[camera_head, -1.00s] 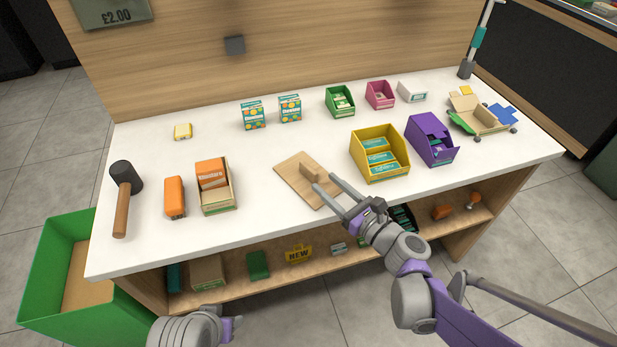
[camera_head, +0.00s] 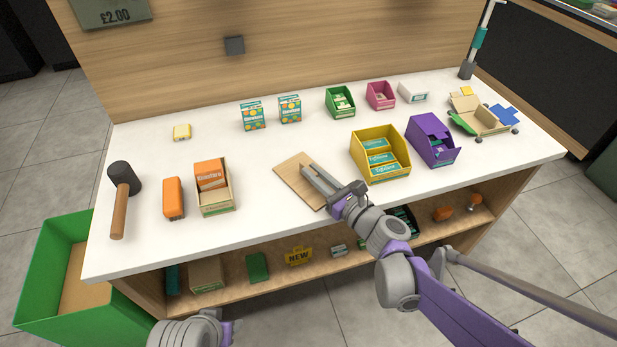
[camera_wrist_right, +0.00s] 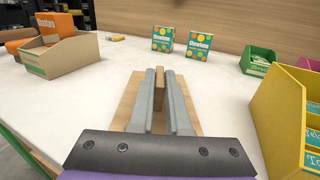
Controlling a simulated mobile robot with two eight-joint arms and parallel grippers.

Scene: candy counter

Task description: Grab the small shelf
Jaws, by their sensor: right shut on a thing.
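The small shelf is a flat light-wood board (camera_head: 294,178) with a short upright wooden piece, lying on the white counter in the head view. In the right wrist view its upright piece (camera_wrist_right: 159,88) stands between the two grey fingers, and its board (camera_wrist_right: 126,108) shows to both sides beneath them. My right gripper (camera_head: 311,172) is shut on the upright piece; in the wrist view the fingers (camera_wrist_right: 159,78) lie along both its sides. The board appears to rest on the counter. My left arm shows at the bottom of the head view, but its fingers are not visible.
A yellow box (camera_head: 381,174) and a purple box (camera_head: 431,140) stand close to the right. An open carton (camera_head: 217,203) with an orange pack and a mallet (camera_head: 122,197) are to the left. The white counter (camera_head: 259,160) is bare around the board.

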